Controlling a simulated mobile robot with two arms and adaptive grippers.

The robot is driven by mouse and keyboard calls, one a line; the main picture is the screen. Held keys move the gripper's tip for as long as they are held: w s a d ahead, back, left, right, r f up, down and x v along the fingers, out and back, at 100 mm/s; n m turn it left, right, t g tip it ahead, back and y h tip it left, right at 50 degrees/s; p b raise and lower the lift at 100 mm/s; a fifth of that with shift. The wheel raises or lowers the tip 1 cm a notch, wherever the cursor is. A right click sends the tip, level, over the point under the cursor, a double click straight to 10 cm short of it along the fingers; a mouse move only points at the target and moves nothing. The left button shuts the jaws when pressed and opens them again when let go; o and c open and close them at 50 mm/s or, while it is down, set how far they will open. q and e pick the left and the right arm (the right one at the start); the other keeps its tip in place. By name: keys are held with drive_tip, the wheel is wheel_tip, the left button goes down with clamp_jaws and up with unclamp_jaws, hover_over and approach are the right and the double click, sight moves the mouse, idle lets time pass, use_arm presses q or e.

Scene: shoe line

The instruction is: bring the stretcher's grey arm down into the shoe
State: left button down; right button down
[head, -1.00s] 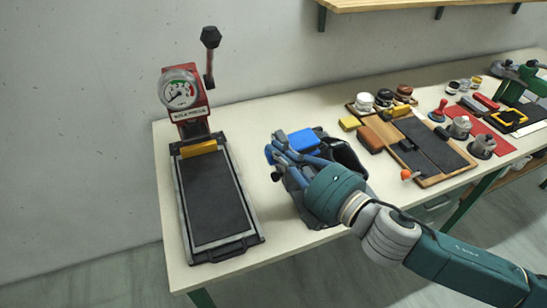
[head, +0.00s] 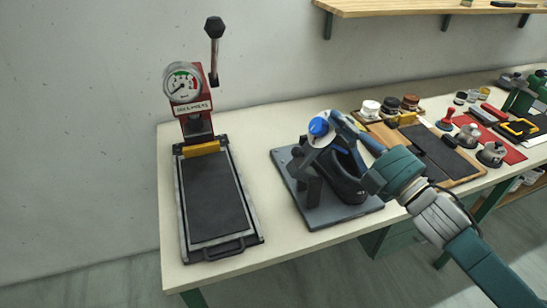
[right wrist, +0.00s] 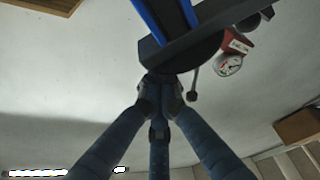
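The stretcher stands on a grey base plate (head: 330,215) with a dark upright post (head: 305,178). A black shoe (head: 347,187) sits on the plate beside the post. A blue round end with a pale rim (head: 318,127) shows above the shoe. In the right wrist view the stretcher's grey arm (right wrist: 215,32) crosses the top as a dark bar, with blue edges nearby. My right gripper (head: 337,122) is above the shoe, and its fingers (right wrist: 160,82) come close together at the bar. It looks shut on the arm, though the contact is partly hidden. My left gripper is not in view.
A press with a gauge (head: 183,82) and a black bed (head: 212,195) stands at the left. Tins, a wooden tray (head: 462,178) and a red mat (head: 505,150) lie to the right. Bare bench (head: 255,165) separates the press and the stretcher.

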drive_tip(key=w+d+f+m+t+h+b, duration=0.1)
drive_tip(key=w+d+f+m+h+b, duration=0.1)
drive_tip(key=d+f+m, duration=0.3)
drive_tip(key=w+d+f+m+t+h+b, duration=0.2)
drive_tip(key=d+f+m, duration=0.3)
drive_tip(key=d+m, duration=0.2)
drive_tip(key=shift+d+m+t+h, duration=0.15)
drive_tip(key=shift+m+t+h, duration=0.2)
drive_tip(key=shift+m, duration=0.75)
drive_tip(key=shift+f, duration=0.15)
wheel_tip(320, 180, up, 4)
drive_tip(key=p, duration=0.3)
drive_tip(key=b+v, duration=0.2)
drive_tip(key=v, duration=0.8)
